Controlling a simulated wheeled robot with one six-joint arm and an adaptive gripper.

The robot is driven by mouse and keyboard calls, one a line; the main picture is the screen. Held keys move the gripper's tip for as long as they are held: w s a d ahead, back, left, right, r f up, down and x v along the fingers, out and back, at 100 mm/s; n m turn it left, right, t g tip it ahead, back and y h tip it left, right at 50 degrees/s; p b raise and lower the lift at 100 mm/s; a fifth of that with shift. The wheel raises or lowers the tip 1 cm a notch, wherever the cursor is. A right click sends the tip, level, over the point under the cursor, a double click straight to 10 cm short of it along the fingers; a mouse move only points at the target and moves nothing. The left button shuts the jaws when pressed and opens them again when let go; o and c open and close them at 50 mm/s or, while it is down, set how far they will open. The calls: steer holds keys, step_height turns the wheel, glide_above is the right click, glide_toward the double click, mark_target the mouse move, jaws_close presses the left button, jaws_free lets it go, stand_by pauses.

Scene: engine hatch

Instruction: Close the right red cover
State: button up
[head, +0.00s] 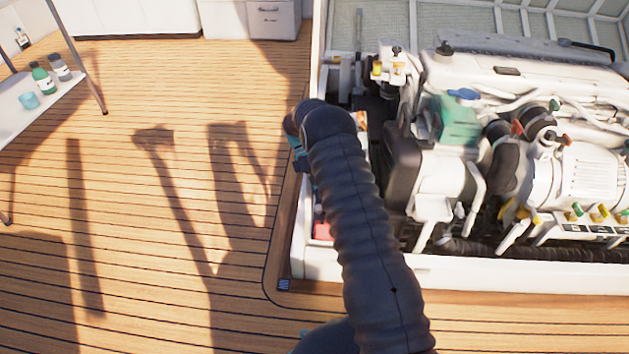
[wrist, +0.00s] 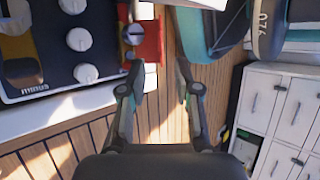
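In the wrist view a red part (wrist: 151,42), which looks like a red cover, is beside a dark panel with white round caps. Whether it is the right cover, and whether it is raised or closed, I cannot tell. My gripper (wrist: 160,82) is open and empty, its two fingers apart over wood planking. The left fingertip is close below the red part; contact is unclear. In the head view my dark sleeved arm hides most of the gripper. A small red patch (head: 322,231) shows left of the arm, at the hatch's front left corner.
The dark panel (wrist: 60,45) bears the word "minus". The white engine (head: 480,130) fills the open hatch (head: 450,273) to the right. A side table (head: 30,108) with bottles stands at left. White cabinets (wrist: 285,115) are at right in the wrist view. Deck floor between is clear.

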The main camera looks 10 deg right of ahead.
steer(key=shift+v, duration=2.45)
